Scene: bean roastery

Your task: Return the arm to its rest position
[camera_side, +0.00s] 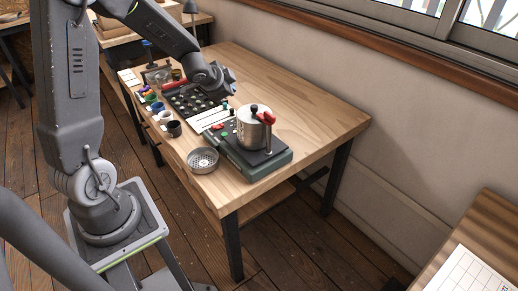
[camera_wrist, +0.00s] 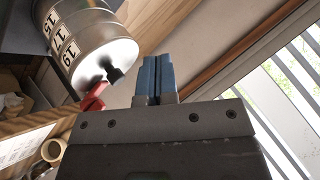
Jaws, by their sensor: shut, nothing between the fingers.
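My gripper (camera_wrist: 158,78) shows in the wrist view with its two blue fingers together and nothing between them. In the side view my arm reaches over the wooden table, and its wrist end is above the table's middle, behind and left of the metal drum; the fingertips are too small to make out there. The metal drum (camera_side: 250,130) stands upright on a dark green base (camera_side: 254,167), with a black knob and a red handle. In the wrist view the drum (camera_wrist: 92,42), marked with numbers, appears tilted at upper left, apart from the fingers. Its red handle (camera_wrist: 93,98) lies left of them.
A perforated metal bowl (camera_side: 203,160) sits at the table's front edge. Several small coloured cups line the left edge, beside a black tray (camera_side: 187,100) of small round items. The table's back right (camera_side: 320,115) is clear. A wall and window stand behind.

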